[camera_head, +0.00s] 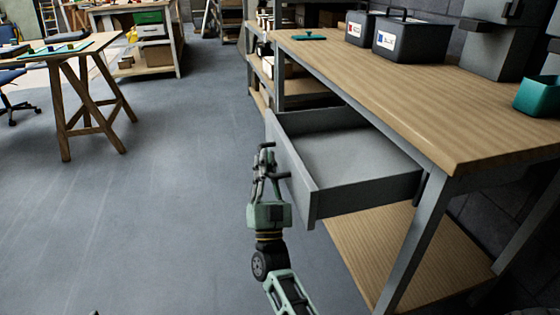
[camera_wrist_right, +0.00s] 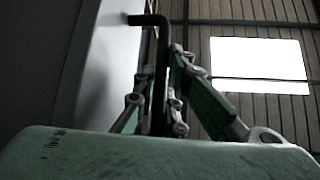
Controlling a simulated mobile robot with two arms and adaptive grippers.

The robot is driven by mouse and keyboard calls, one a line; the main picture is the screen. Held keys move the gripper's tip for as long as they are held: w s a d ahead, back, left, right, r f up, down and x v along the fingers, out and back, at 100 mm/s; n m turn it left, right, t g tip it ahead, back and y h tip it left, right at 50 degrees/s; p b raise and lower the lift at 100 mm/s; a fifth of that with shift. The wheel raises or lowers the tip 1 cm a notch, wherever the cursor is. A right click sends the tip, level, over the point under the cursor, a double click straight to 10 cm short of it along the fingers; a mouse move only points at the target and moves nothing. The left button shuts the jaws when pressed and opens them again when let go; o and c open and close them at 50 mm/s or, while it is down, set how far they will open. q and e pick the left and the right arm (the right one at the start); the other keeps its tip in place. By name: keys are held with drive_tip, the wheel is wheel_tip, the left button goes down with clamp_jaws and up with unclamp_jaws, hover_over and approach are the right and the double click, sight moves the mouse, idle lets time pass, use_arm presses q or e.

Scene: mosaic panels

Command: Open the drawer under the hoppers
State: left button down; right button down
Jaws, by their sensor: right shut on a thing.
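The grey drawer (camera_head: 365,200) under the wooden worktop stands pulled out, and its inside looks empty. Its front panel (camera_head: 292,165) faces left, towards my right gripper (camera_head: 267,165). My right gripper is shut on the dark drawer handle (camera_head: 281,175). In the right wrist view the handle (camera_wrist_right: 150,20) is a dark bar with a bent end, between the fingers (camera_wrist_right: 158,92), beside the pale drawer front (camera_wrist_right: 108,55). The grey hoppers (camera_head: 490,45) stand at the back right of the worktop.
The worktop (camera_head: 400,85) carries two dark boxes (camera_head: 410,42), a small green thing (camera_head: 308,36) and a teal bin (camera_head: 537,97). A wooden shelf (camera_head: 420,260) lies below the drawer. A trestle table (camera_head: 75,50) stands far left. The floor (camera_head: 170,190) left of my right arm is clear.

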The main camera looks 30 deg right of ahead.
drive_tip(key=shift+w+a+f, duration=0.1)
drive_tip(key=shift+a, duration=0.3)
drive_tip(key=c, duration=1.8)
unclamp_jaws()
drive_tip(key=v, duration=1.2)
